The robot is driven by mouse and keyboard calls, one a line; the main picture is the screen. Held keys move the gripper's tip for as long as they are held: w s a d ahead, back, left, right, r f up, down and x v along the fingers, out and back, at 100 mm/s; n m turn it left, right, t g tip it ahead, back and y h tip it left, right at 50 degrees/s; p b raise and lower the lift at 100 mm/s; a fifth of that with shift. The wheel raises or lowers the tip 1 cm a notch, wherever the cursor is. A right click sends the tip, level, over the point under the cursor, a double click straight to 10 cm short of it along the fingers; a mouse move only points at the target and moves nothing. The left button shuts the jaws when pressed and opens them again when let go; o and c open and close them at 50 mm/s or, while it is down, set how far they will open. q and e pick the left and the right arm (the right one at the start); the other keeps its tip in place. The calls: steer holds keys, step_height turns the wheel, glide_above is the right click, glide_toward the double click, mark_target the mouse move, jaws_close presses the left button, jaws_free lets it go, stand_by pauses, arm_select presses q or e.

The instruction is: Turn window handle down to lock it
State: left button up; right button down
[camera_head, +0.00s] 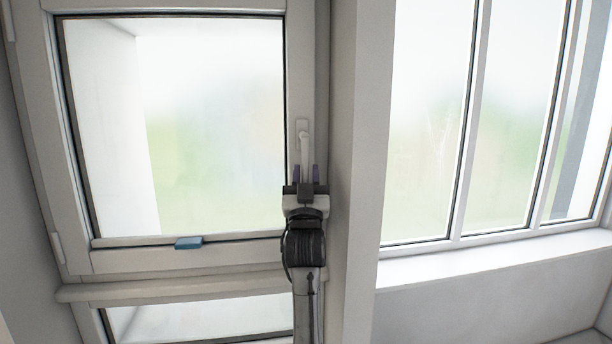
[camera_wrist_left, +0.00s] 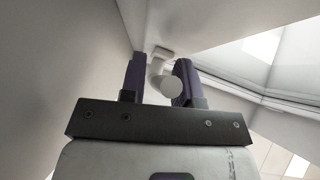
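The white window handle (camera_head: 304,146) sits on the right side of the window frame (camera_head: 190,257). Its lever points down from a small base plate. My left gripper (camera_head: 306,172) comes up from below, its two purple fingers on either side of the lever's lower part. In the left wrist view the fingers (camera_wrist_left: 160,80) stand apart, open, with the handle's rounded end (camera_wrist_left: 170,85) between them. The end overlaps the right finger in this view and a gap shows at the left finger. I cannot tell whether either finger touches it. My right gripper is in neither view.
A blue piece (camera_head: 188,242) sits on the lower frame rail. A wall post (camera_head: 357,150) stands close to the right of my left arm. Beyond it are more tall panes and a white sill (camera_head: 480,259).

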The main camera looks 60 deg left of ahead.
arm_select(q)
steer(key=shift+o, duration=1.1)
steer(key=shift+s, duration=0.1)
steer(key=shift+d, duration=0.15)
steer(key=b+v, duration=0.2)
steer(key=v, duration=1.1)
steer(key=shift+d+f, duration=0.15)
steer(key=shift+f, duration=0.15)
steer(key=shift+s, duration=0.1)
